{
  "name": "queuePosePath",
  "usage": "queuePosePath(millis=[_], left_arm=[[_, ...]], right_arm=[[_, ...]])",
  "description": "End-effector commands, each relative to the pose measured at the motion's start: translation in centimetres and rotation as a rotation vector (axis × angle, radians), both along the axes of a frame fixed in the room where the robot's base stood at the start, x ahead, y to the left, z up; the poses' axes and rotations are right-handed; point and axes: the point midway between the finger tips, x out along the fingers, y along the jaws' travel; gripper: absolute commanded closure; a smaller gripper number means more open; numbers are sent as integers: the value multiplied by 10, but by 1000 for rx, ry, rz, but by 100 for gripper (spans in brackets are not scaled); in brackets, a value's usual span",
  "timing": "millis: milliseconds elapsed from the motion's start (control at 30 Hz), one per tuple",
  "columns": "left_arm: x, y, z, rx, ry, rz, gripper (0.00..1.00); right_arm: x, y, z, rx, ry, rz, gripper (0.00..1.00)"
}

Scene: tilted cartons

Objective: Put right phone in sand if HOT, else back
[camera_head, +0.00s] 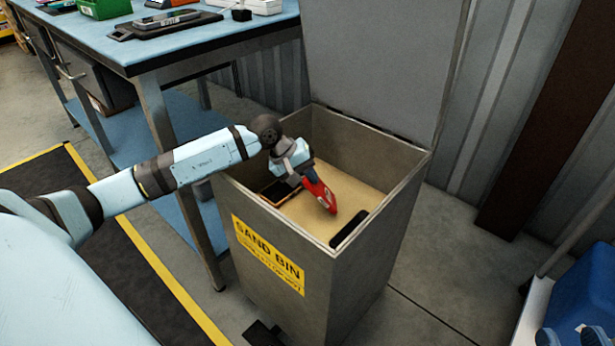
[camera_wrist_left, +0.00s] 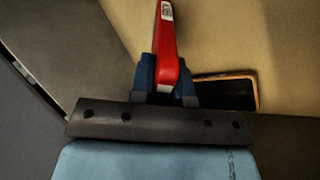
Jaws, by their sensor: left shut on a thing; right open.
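My left gripper (camera_head: 306,178) reaches into the open grey sand bin (camera_head: 322,275), its blue fingers shut on a slim red thing (camera_head: 322,196). In the left wrist view this red thing (camera_wrist_left: 165,38) carries a small white label; I cannot tell for sure that it is a phone. It is tilted over the pale sand (camera_head: 350,190); contact with the sand is unclear. A black phone-like slab with an orange edge (camera_head: 277,191) lies in the bin, beside the gripper in the wrist view (camera_wrist_left: 228,93). A dark phone (camera_head: 168,19) lies on the bench.
The bin's raised lid (camera_head: 380,60) stands behind it. A black bar (camera_head: 348,230) is at the bin's front right wall. The blue-topped workbench (camera_head: 110,42) at upper left holds a green box (camera_head: 103,8) and other items. A blue container (camera_head: 585,300) stands at lower right.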

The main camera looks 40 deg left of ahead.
Motion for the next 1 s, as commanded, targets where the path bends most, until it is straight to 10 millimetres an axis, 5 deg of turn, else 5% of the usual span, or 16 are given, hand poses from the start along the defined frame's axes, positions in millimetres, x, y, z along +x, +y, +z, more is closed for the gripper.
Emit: queuePosePath(millis=[1000], left_arm=[[0, 0, -12, 0, 0, 0, 100]], right_arm=[[-1, -1, 2, -2, -5, 1, 54]])
